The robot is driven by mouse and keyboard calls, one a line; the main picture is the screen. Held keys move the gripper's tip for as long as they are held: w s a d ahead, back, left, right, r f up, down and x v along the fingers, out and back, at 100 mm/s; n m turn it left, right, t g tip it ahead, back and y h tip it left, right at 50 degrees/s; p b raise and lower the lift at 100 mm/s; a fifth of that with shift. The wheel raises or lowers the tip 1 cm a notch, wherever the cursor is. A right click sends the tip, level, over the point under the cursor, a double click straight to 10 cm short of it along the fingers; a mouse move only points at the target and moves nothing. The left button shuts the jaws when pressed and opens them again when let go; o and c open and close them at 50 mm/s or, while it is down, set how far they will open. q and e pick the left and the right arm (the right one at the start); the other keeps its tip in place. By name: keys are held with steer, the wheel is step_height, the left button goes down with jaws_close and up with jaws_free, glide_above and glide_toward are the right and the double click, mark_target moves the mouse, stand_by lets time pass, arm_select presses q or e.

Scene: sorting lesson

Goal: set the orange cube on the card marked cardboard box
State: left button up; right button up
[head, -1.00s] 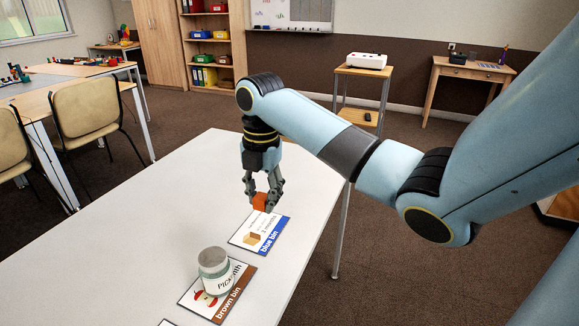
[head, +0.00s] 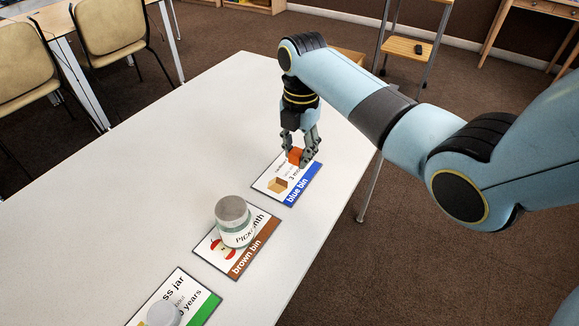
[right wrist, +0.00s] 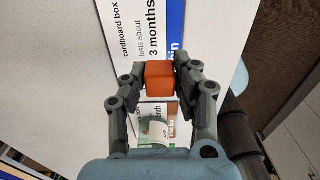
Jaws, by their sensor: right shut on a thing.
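The orange cube (head: 295,156) is between the fingertips of my right gripper (head: 301,158), which is shut on it. It also shows clearly in the right wrist view (right wrist: 159,78). The card marked cardboard box (right wrist: 133,38) has a blue strip and reads "lasts about 3 months". In the head view that card (head: 270,184) lies flat at the table's right edge, with a box picture and "blue bin" on it. The cube is over the card's far part; I cannot tell whether it touches. My left gripper is not in view.
A jar (head: 233,213) with a grey lid stands on the brown bin card (head: 243,265), nearer than the blue one. A green-striped card (head: 204,308) with a pale round object (head: 163,313) lies nearer still. The white table's left side (head: 120,215) is clear.

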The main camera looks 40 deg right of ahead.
mark_target(289, 174)
steer(key=shift+w+a+f, duration=0.25)
steer(key=shift+w+f, duration=0.1)
steer(key=shift+w, duration=0.1)
steer(key=shift+w+a+f, duration=0.2)
steer(key=shift+w+f, duration=0.1)
steer(key=shift+w, duration=0.15)
steer(key=shift+w+f, duration=0.15)
steer(key=shift+f, duration=0.1)
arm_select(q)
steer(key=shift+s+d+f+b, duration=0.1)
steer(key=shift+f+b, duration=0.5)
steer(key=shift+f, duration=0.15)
arm_select(e)
steer(key=shift+f, duration=1.75)
steer(key=o, duration=0.9)
steer(key=shift+f, duration=0.15)
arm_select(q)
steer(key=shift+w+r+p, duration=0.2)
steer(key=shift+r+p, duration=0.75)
arm_select(e)
step_height(289, 174, up, 12)
